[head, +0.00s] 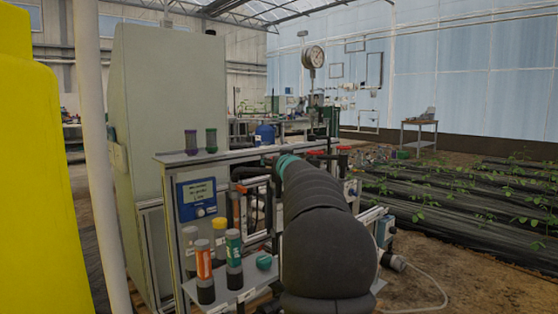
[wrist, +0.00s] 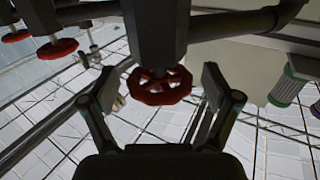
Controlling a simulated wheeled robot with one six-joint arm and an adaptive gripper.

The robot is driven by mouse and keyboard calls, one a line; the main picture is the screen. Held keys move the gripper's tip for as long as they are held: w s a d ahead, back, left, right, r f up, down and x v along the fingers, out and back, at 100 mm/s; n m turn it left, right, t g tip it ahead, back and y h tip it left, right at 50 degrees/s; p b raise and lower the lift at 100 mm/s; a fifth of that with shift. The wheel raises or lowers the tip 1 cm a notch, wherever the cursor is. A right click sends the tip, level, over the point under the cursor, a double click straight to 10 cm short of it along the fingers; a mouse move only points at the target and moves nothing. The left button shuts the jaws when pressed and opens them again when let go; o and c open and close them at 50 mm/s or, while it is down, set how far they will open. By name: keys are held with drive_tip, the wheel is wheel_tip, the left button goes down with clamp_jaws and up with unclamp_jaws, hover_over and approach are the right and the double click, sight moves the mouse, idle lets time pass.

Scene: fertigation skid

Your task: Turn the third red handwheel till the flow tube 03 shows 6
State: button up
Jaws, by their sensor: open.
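A red handwheel (wrist: 160,86) with open spokes hangs below a dark valve body in the middle of the wrist view. My gripper (wrist: 161,92) is open, with one finger on each side of this wheel and a visible gap on both sides. Two more red handwheels, a nearer one (wrist: 57,48) and a farther one (wrist: 15,36), show at the upper left, in a row with it. No number on the wheels is readable. In the head view my arm covers the gripper and the wheel. I cannot make out flow tube 03 or its reading.
In the head view, a bottle with an orange label (head: 204,268) and one with a green label (head: 234,255) stand left of my arm. A blue-framed panel (head: 197,198) is behind them. A pressure gauge (head: 313,57) rises behind. In the wrist view, dark pipe (wrist: 240,22) runs close above.

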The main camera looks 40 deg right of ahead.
drive_tip(key=shift+s, duration=0.15)
drive_tip(key=v, duration=1.2)
drive_tip(key=shift+a, duration=0.15)
idle(1.1)
